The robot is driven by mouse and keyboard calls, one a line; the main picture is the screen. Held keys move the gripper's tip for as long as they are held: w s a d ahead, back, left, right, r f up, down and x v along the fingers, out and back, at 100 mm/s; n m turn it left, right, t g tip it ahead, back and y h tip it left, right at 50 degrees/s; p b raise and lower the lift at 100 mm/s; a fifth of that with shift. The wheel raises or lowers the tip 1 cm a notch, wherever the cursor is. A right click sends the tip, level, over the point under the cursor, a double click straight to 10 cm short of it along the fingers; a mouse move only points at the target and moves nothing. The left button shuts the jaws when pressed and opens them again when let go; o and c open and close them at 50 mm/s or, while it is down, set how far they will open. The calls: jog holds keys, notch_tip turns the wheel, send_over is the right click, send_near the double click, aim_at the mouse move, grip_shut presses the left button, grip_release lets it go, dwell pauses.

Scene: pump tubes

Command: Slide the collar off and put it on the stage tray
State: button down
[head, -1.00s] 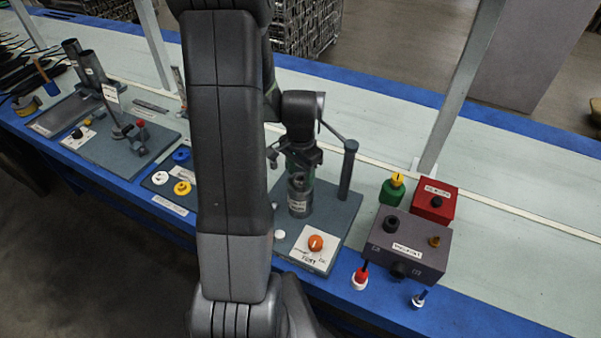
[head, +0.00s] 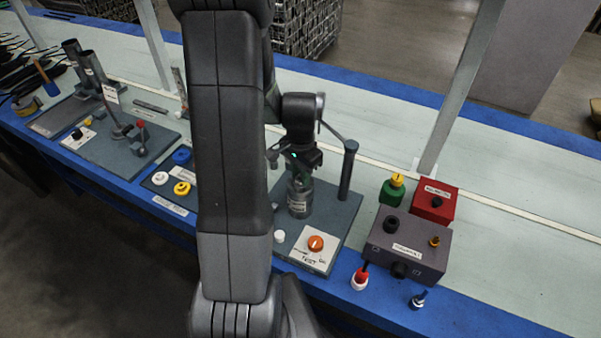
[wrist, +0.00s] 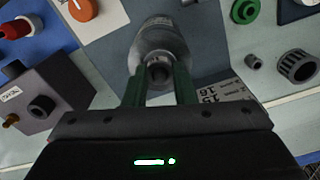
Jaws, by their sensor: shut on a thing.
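My gripper (wrist: 157,88) is shut, with its green fingers on either side of the top of a grey cylinder (wrist: 158,38). I take the dark ring with a hole (wrist: 159,72) between the fingertips to be the collar. In the head view my gripper (head: 301,165) is right above the upright, labelled grey cylinder (head: 298,200) on the grey-blue board (head: 338,215). The fingers hide part of the ring's sides. No label that reads stage tray is legible. A small dark tray (head: 154,188) with coloured rings lies left of my arm.
A post with a lever (head: 348,170) stands close right of my gripper. An orange knob (head: 315,243) sits in front. A grey box (head: 408,245), red box (head: 435,202) and green container (head: 391,191) are to the right. Loose grey rings (wrist: 297,67) lie at right in the wrist view.

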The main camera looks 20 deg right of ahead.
jog(key=shift+r+p, duration=0.5)
jog(key=shift+r, duration=0.2)
dwell(0.5)
jog(key=shift+r+p, duration=1.6)
jog(key=shift+r, duration=0.6)
